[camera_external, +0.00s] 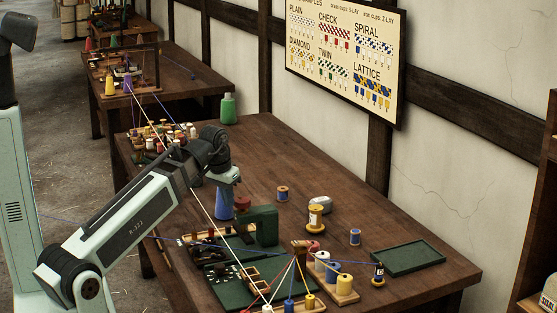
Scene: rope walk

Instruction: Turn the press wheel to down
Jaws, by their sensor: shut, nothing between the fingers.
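The press looks to be the dark green block (264,224) in the middle of the near table. A small dark red part (243,203), which looks like the press wheel, sits at its upper left. Its turned position is too small to tell. My gripper (237,192) is at the end of the arm, just above the red part and close to it. I cannot tell whether they touch. The fingers are small and partly hidden; they look shut with nothing held.
A blue cone (224,204) stands just left of the red part. Strung cords cross the table near my arm. Spools on a wooden stand (345,296), a green tray (408,258), a green bottle (228,108) and several small spools stand around. The table's right rear is clear.

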